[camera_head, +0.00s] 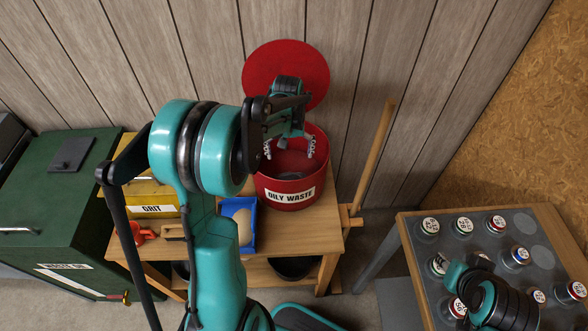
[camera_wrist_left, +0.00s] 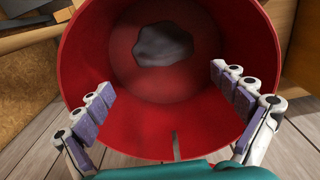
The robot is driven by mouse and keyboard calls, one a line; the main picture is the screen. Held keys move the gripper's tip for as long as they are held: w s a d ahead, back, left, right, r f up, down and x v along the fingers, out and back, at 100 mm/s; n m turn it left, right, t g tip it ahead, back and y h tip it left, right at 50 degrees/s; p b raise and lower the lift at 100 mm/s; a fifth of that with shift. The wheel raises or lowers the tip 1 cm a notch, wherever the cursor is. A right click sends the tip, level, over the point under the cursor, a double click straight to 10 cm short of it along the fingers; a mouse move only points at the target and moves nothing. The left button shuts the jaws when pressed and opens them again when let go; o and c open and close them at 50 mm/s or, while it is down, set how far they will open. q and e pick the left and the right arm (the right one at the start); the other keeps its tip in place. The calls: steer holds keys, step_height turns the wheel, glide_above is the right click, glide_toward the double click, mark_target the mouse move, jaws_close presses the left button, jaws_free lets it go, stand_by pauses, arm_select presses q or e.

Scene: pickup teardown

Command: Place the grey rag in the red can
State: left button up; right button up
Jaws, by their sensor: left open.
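The red can (camera_head: 290,192), labelled "OILY WASTE", stands on a wooden bench with its round red lid (camera_head: 262,68) raised behind it. My left gripper (camera_head: 289,150) is over the mouth of the can, pointing down. In the left wrist view my left gripper (camera_wrist_left: 165,105) has its fingers wide apart with nothing between them. The grey rag (camera_wrist_left: 163,44) lies crumpled on the bottom inside the red can (camera_wrist_left: 240,40), apart from the fingers.
A yellow "GRIT" box (camera_head: 158,198) and a blue bin (camera_head: 244,212) stand left of the can. A wooden handle (camera_head: 374,150) leans to its right. A green "WASTE OIL" cabinet (camera_head: 50,190) is at the left. A grey-topped table (camera_head: 420,270) with several jars is at the right.

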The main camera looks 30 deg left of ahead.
arm_select(q)
steer(key=s+d+r+m+t, duration=0.3)
steer(key=s+d+r, duration=0.1)
steer(key=s+d, duration=0.3)
steer(key=s+d+r+m+t, duration=0.3)
steer(key=s+d+r+t, duration=0.1)
steer(key=s+d, duration=0.3)
steer(key=shift+s+r, duration=0.55)
steer(key=shift+s, duration=0.85)
